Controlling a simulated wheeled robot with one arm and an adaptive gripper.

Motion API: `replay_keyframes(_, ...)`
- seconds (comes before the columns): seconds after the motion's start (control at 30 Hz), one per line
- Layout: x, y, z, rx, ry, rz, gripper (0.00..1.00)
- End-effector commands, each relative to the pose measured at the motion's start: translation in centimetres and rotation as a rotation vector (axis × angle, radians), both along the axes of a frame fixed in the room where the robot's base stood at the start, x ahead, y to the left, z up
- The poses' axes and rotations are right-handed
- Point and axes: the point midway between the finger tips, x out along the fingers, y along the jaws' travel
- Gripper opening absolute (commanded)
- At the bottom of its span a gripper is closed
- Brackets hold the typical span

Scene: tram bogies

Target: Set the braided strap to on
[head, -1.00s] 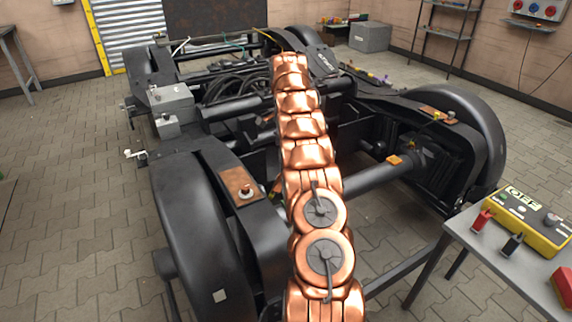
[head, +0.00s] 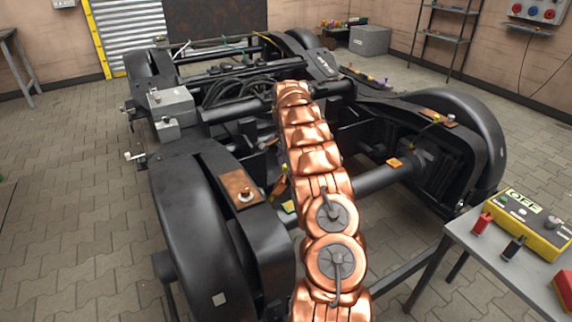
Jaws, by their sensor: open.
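I cannot make out the braided strap for certain. A brown strip with a yellow end (head: 282,182) shows just left of my copper arm, beside the bogie's near-left frame, and may be part of it. A copper-coloured pad (head: 238,188) with a round stud sits on top of the near-left frame. A similar pad (head: 438,117) with a yellow-capped stud and a thin dark lead lies on the right frame. My segmented copper arm reaches over the middle of the bogie and bends down at its far end. My gripper is hidden behind it.
The black bogie (head: 208,205) fills the middle, with wheels and a cross axle. A grey table (head: 490,265) at right carries a yellow box (head: 528,222) reading OFF, with red and black clips. Grey boxes (head: 172,102) sit on the left frame. Paved floor is free at left.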

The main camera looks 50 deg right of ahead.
Motion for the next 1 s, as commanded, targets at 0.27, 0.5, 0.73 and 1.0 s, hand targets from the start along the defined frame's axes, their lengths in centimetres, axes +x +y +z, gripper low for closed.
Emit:
replay_keyframes(0.27, 0.0, -0.02, -0.01, 0.0, 0.0, 0.0, 0.44)
replay_keyframes(0.5, 0.0, -0.01, -0.01, 0.0, 0.0, 0.0, 0.19)
replay_keyframes(0.73, 0.0, -0.01, -0.01, 0.0, 0.0, 0.0, 0.0)
replay_keyframes(1.0, -0.01, -0.02, -0.01, 0.0, 0.0, 0.0, 0.0)
